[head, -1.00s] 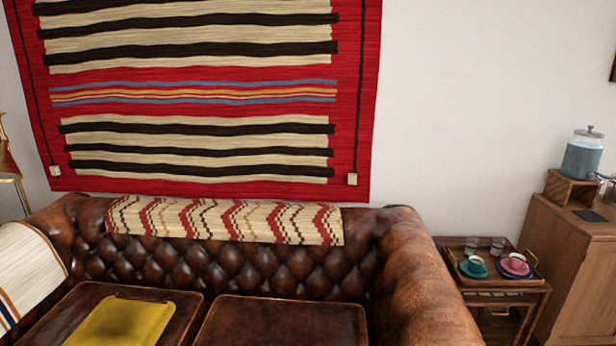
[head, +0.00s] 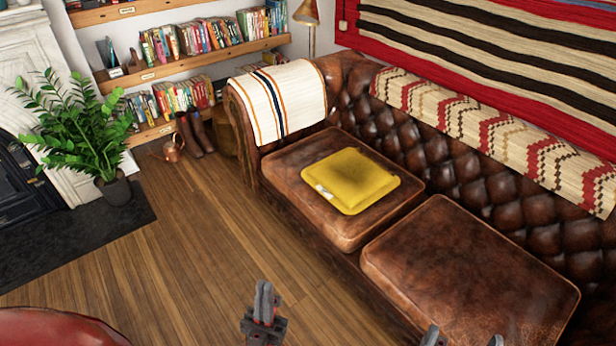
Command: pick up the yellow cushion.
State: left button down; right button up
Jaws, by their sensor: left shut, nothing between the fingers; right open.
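The yellow cushion (head: 352,178) lies flat on the left seat of the brown leather sofa (head: 470,262). A small pale patch shows at its near left corner; I cannot tell if it is a label or a loose thing. My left gripper (head: 264,300) is shut and empty, at the bottom middle of the head view, below and left of the cushion in the picture. My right gripper (head: 463,338) is open; only its fingertips show at the bottom edge, in front of the right seat. Both grippers are apart from the cushion.
A striped cloth (head: 283,98) hangs over the sofa's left arm, and a patterned throw (head: 490,135) covers its back. A potted plant (head: 85,135) stands left by the fireplace. A red rounded surface (head: 60,328) is at bottom left. The wooden floor (head: 190,225) before the sofa is clear.

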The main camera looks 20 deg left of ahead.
aim_at(349, 179)
jog(key=u, duration=0.15)
jog(key=i+j+u, duration=0.3)
jog(key=i+j, duration=1.4)
